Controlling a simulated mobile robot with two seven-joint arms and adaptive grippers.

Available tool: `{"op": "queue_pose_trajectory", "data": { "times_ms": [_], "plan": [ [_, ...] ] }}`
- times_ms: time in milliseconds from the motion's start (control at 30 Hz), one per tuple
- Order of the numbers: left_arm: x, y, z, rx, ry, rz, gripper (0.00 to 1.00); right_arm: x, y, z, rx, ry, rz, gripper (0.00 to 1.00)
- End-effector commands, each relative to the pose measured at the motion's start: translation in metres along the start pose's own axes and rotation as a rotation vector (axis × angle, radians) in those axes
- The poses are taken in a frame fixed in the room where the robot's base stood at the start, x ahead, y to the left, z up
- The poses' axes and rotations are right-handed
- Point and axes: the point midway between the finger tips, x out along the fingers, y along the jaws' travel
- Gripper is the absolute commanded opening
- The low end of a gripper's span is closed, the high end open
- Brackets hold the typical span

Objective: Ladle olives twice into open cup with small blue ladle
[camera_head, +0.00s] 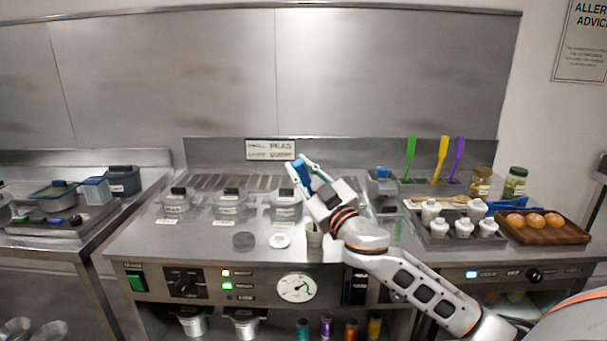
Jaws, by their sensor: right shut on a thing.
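My right gripper (302,166) is shut on a blue piece (301,173), which looks like the handle of the small blue ladle. Its bowl is hidden, so I cannot tell whether it holds olives. The gripper is above the back of the counter, near the right-hand lidded container. An open beige cup (314,238) stands upright at the counter front, below my right wrist. Three clear containers with dark-handled lids stand in a row: left (176,206), middle (230,205) and right (286,207). Their contents are too small to tell, and no olives are clearly visible. My left gripper is out of view.
A dark round disc (243,241) and a white lid (279,241) lie left of the cup. Green (410,158), yellow (441,160) and purple (457,160) utensils stand at the back right. A wooden tray (545,234) holds round orange items.

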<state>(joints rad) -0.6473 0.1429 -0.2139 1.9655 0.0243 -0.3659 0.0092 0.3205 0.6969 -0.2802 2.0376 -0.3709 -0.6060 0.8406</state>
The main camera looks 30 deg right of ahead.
Motion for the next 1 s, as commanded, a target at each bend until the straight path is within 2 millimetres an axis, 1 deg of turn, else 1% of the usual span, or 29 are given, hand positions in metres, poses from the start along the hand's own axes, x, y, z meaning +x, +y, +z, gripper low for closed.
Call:
{"op": "queue_pose_trajectory", "data": {
  "times_ms": [33,233,433,500,600,767,1000],
  "plan": [
    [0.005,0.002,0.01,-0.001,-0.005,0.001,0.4,-0.003,-0.004,0.004,-0.014,0.008,0.0,0.0],
    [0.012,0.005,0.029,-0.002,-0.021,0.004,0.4,-0.008,-0.012,0.003,-0.058,0.039,0.0,0.0],
    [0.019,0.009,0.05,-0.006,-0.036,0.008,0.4,-0.014,-0.021,0.006,-0.101,0.065,-0.001,0.0],
    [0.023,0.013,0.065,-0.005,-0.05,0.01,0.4,-0.018,-0.028,0.008,-0.132,0.085,-0.002,0.0],
    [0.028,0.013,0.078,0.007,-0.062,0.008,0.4,-0.024,-0.038,0.011,-0.176,0.112,-0.004,0.0],
    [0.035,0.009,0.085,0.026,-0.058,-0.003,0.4,-0.032,-0.05,0.016,-0.239,0.154,-0.004,0.0],
    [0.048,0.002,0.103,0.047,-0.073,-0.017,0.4,-0.044,-0.069,0.025,-0.338,0.22,-0.007,0.0]
  ]
}}
